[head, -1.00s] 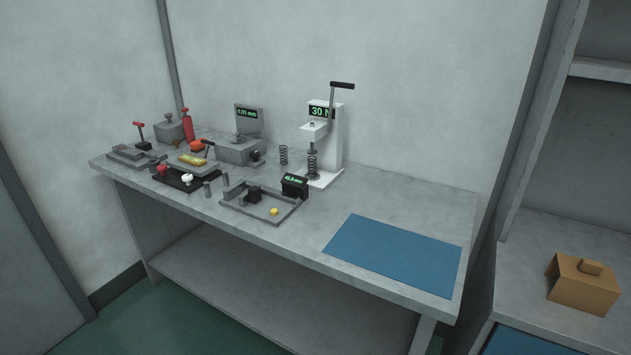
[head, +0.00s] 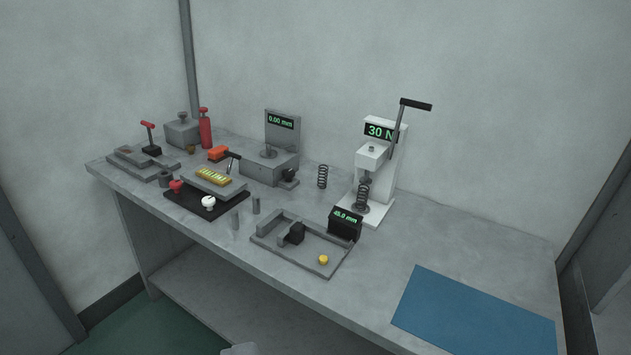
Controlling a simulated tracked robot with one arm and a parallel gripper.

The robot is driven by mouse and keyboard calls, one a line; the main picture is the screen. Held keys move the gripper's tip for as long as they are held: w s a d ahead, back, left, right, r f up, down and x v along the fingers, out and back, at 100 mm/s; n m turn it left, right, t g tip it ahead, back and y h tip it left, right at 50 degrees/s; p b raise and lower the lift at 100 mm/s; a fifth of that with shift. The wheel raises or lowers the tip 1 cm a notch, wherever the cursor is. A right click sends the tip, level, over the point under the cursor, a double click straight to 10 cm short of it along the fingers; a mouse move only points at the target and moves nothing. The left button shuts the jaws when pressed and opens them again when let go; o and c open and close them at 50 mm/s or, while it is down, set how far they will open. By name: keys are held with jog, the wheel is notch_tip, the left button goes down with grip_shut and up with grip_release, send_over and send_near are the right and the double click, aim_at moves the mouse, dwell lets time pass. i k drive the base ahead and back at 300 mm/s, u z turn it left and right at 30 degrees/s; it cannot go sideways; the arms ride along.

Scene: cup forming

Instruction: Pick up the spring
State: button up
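A dark coil spring (head: 322,177) stands upright on the grey bench, between the 0.00 mm gauge and the white press. A second coil spring (head: 362,196) stands upright in the white press (head: 385,182), under its ram and on its round base. The press display reads 30 N and its black-handled lever points up. My gripper's fingers do not show. A small pale shape at the bottom edge may be part of my own arm; I cannot tell.
A grey measuring fixture (head: 290,247) with a yellow knob and a 45.0 mm display (head: 345,222) lies in front of the springs. The gauge (head: 270,165), a black tray (head: 220,213) and a red bottle (head: 205,128) stand left. A blue mat (head: 475,310) lies right; bare bench surrounds it.

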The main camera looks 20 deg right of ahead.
aim_at(365, 199)
jog(key=z, duration=0.2)
jog(key=i, duration=1)
jog(key=z, duration=0.7)
jog(key=i, duration=0.6)
jog(key=u, duration=0.05)
